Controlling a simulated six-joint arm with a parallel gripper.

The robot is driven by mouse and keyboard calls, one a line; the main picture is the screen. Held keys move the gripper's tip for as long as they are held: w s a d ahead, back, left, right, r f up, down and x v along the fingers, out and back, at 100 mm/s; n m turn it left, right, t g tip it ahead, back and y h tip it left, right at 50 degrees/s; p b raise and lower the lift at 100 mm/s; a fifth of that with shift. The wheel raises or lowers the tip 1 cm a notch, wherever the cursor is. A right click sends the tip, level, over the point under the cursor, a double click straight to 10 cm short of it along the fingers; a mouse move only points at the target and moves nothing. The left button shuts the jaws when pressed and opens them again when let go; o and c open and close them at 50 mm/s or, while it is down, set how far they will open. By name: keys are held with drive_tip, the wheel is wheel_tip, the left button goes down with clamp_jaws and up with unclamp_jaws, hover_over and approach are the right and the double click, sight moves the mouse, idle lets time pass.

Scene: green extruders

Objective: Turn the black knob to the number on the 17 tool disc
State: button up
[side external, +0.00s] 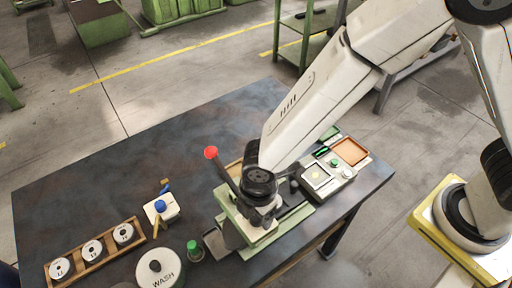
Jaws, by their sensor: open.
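My gripper (264,216) hangs under the dark wrist joint, above the green extruder (232,232) on the dark table; its jaws are small and partly hidden, and I see nothing held in them. A pale control box (328,183) stands right of the extruder, apart from my gripper. It carries a yellowish round face and a small dark knob-like part (347,173); I cannot read any setting. White numbered discs (93,250) sit in a wooden rack (138,236) at the front left. Their numbers are too small to read with certainty.
A red-tipped lever (211,153) rises beside my wrist. A white WASH pot (160,270), a green-capped bottle (194,250) and a blue-topped white container (160,209) stand left of the extruder. An orange tray (350,151) lies behind the control box. The table's back left is clear.

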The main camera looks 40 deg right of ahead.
drive_tip(key=shift+f, duration=0.75)
clamp_jaws()
drive_tip(key=shift+m, duration=0.3)
drive_tip(key=m, duration=0.3)
drive_tip(key=shift+w+m, duration=0.1)
drive_tip(key=shift+m, duration=2)
